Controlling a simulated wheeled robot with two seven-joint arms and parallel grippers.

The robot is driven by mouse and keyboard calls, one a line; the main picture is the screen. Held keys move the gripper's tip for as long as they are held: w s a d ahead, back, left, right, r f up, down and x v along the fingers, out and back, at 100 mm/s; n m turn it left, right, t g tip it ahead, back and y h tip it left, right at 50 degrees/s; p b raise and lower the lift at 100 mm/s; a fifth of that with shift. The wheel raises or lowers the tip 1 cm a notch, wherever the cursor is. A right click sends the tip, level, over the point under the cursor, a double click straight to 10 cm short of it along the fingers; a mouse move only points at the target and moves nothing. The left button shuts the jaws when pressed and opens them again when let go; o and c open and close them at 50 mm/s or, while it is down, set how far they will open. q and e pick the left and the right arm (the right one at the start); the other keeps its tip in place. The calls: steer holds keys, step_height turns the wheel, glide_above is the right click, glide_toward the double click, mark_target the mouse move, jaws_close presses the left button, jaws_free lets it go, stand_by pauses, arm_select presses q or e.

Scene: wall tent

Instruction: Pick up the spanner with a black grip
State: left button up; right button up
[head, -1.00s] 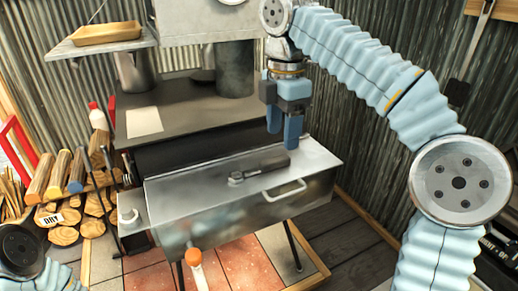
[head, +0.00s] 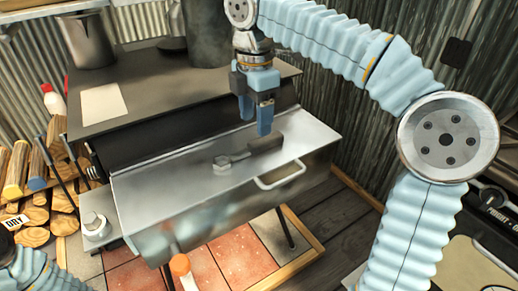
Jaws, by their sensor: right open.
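The spanner (head: 233,160) lies flat on the shiny metal top of the stove-like box (head: 160,190). Its grey head points left and its black grip (head: 265,144) points right. My right gripper (head: 256,122) points down with its blue fingers apart and nothing between them. In the picture its fingertips show just above and behind the black grip. The gap between the fingertips and the grip is hard to judge. Part of my left arm shows in the bottom left corner; its gripper is out of view.
A dark shelf with a paper sheet (head: 104,103) and a metal pot (head: 84,40) stands behind. Firewood (head: 38,168) is stacked at left. A black case (head: 492,200) is at right.

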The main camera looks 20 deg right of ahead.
mark_target(260, 141)
steer(key=f, duration=0.1)
steer(key=f+b, duration=0.1)
steer(key=f, duration=0.2)
steer(key=shift+s+d, duration=0.35)
steer(key=shift+f+b, duration=0.3)
steer(key=shift+f, duration=0.25)
jaws_close()
